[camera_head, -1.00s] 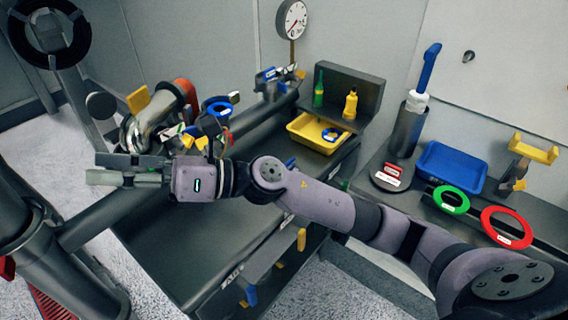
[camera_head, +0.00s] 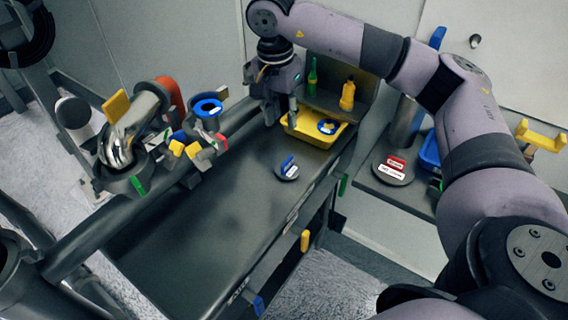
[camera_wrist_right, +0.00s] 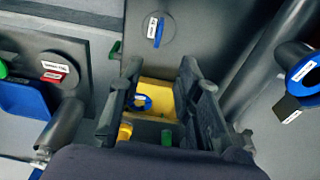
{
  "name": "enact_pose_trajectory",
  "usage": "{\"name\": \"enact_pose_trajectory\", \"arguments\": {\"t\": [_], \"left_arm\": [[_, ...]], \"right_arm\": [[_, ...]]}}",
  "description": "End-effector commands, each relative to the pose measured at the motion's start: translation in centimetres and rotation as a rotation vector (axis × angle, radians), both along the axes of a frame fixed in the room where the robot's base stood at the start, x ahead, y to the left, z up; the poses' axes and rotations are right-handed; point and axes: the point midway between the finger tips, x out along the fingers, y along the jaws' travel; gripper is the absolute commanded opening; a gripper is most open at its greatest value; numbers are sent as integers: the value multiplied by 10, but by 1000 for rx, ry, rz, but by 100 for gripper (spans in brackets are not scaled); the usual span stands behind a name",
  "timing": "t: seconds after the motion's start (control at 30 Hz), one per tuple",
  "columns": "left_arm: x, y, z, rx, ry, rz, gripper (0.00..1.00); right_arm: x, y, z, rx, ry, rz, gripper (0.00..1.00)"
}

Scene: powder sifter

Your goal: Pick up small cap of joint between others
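A small round grey cap with a blue handle and white label (camera_head: 287,171) lies on the bare dark bench top (camera_head: 215,225). It also shows at the top of the right wrist view (camera_wrist_right: 148,38). My right gripper (camera_head: 281,118) points down at the back of the bench, beside the yellow tray, above and behind the cap and apart from it. In the right wrist view its two fingers (camera_wrist_right: 160,88) stand apart with nothing between them. My left gripper is not in view.
The yellow tray (camera_head: 318,138) holds a blue ring (camera_head: 327,127); green (camera_head: 312,76) and yellow (camera_head: 347,96) bottles stand behind it. A pipe assembly with a blue ring (camera_head: 208,108) and yellow handle (camera_head: 116,106) lines the left. The bench middle is clear.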

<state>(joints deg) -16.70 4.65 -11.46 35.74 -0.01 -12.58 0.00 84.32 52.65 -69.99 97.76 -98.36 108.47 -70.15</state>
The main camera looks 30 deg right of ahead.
Motion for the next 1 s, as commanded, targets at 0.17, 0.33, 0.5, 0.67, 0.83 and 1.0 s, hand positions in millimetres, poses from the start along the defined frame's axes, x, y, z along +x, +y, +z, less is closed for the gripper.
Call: {"name": "enact_pose_trajectory", "arguments": {"t": [0.17,0.33,0.5,0.67,0.83,1.0], "left_arm": [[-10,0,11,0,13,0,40],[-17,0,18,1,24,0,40],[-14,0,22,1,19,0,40],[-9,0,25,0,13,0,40],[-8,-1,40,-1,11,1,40],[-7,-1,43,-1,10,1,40]], "right_arm": [[0,-4,-38,1,6,0,32],[2,-8,-74,2,5,0,32],[4,-10,-97,5,2,1,32],[4,-11,-105,4,1,1,32],[4,-15,-127,3,5,1,32],[5,-17,-150,5,2,2,32]]}}
